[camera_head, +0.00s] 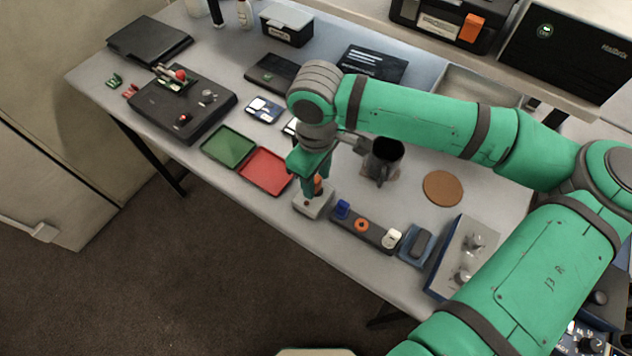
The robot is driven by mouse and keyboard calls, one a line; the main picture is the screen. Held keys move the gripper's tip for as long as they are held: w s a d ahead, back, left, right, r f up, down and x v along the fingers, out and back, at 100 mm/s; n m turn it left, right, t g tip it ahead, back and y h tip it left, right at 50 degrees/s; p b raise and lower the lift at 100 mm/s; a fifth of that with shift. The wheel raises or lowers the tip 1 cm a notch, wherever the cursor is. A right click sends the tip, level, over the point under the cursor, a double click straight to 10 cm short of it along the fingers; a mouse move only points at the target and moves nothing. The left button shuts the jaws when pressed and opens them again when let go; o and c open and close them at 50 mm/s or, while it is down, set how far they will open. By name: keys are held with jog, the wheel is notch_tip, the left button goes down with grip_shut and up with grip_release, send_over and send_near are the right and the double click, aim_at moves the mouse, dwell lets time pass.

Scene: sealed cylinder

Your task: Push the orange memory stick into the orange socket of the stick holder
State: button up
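The stick holder (378,236) is a dark bar near the front edge of the table. It carries a blue piece at its left end, an orange ring-like socket (361,225) near its middle and a white piece at its right end. My gripper (317,190) points down just left of the holder, over a small pale grey block (313,206). A small orange thing, likely the orange memory stick (318,181), shows between the fingers. The fingers partly hide it, and I cannot tell whether they grip it or whether it touches the block.
A red tray (265,171) and a green tray (229,147) lie to the left. A dark mug (383,160) stands behind the gripper, with a brown coaster (442,187) to its right. A blue-based dark piece (418,245) and a grey knobbed box (459,256) stand right of the holder.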

jog(key=shift+f, duration=0.7)
jog(key=shift+w, duration=0.2)
jog(key=shift+s+a, duration=0.1)
jog(key=shift+a, duration=0.05)
jog(key=shift+d, duration=0.25)
jog(key=shift+s+a, duration=0.1)
jog(key=shift+a, duration=0.05)
jog(key=shift+c, duration=0.6)
